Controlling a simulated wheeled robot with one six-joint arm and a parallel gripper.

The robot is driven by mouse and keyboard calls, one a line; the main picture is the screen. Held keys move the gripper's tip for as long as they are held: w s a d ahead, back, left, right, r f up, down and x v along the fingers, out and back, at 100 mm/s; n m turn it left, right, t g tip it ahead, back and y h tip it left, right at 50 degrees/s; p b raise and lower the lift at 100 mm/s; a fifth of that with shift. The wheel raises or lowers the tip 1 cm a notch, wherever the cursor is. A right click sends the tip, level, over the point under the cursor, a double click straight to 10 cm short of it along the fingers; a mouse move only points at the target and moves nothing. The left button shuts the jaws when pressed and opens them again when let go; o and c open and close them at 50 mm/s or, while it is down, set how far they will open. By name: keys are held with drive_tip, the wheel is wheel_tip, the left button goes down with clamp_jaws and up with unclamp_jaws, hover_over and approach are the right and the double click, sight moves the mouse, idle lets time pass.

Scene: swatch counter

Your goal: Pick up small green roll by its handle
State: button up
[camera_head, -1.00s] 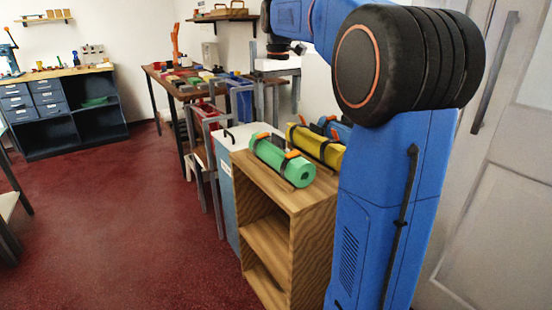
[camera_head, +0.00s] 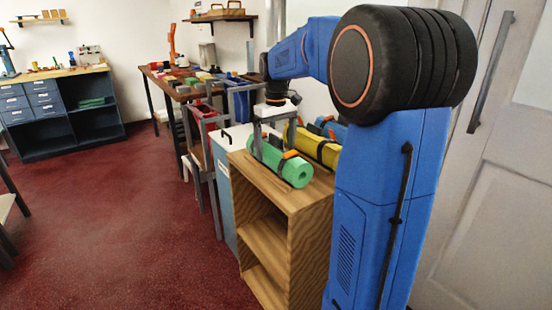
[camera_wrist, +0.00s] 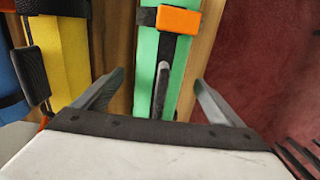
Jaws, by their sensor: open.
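The small green roll (camera_head: 290,168) lies on top of a wooden shelf unit, with dark straps and orange buckles around it. In the wrist view the green roll (camera_wrist: 148,60) runs between my two open fingers, with a dark strap, an orange buckle (camera_wrist: 178,20) and a grey-black handle (camera_wrist: 161,85) on it. My gripper (camera_head: 269,140) is over the far part of the roll, fingers pointing down. In the wrist view my gripper (camera_wrist: 160,92) has one finger on each side of the roll and handle, apart from the handle. It holds nothing.
A yellow roll (camera_head: 318,148) lies beside the green one, and a blue roll (camera_head: 333,128) lies beyond it. The wooden shelf unit (camera_head: 300,200) has an open front. A white-topped cabinet (camera_head: 222,160) stands behind it. Red floor lies open to the left.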

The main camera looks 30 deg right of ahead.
drive_tip(key=shift+f, duration=0.85)
drive_tip(key=c, duration=1.3)
drive_tip(key=shift+r, duration=0.1)
